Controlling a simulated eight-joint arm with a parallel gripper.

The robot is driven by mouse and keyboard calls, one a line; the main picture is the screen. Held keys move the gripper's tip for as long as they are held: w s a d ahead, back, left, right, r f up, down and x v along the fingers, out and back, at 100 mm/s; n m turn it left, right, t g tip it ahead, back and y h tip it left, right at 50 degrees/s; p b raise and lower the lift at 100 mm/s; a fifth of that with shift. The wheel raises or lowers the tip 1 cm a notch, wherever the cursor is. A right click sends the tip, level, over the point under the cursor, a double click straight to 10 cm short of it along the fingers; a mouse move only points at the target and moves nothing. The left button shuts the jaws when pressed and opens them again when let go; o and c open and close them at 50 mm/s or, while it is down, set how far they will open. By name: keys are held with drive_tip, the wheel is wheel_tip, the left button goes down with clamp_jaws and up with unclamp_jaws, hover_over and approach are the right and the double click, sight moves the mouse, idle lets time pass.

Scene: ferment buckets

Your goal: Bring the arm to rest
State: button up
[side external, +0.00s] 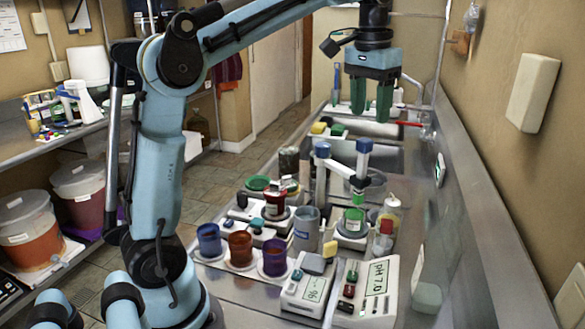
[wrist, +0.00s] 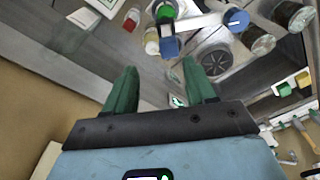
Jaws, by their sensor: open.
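My gripper (side external: 371,103) hangs from my light blue arm in the side external view, above the far part of the steel counter (side external: 225,276). Its two green fingers point down and stand apart with nothing between them. In the wrist view my gripper (wrist: 160,84) also shows its green fingers spread and empty. The fingertips look well clear of the things on the counter.
Several cups, including a blue cup (side external: 209,238), and a pH meter (side external: 370,290) crowd the near counter. A stand with blue knobs (side external: 322,149) rises mid-counter. A wall (side external: 520,160) borders the right. Lidded buckets (side external: 28,228) stand at left.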

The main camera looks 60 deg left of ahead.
drive_tip(key=s+d+f+t, duration=0.3)
drive_tip(key=s+f, duration=0.3)
drive_tip(key=f, duration=0.3)
drive_tip(key=s+d+f+m+t, duration=0.1)
drive_tip(key=s+d+f+t, duration=0.2)
drive_tip(key=s+f, duration=0.3)
wheel_tip(320, 180, down, 3)
drive_tip(key=shift+s+d+r+m, duration=0.15)
drive_tip(key=shift+s+d+m, duration=0.2)
drive_tip(key=shift+d, duration=0.2)
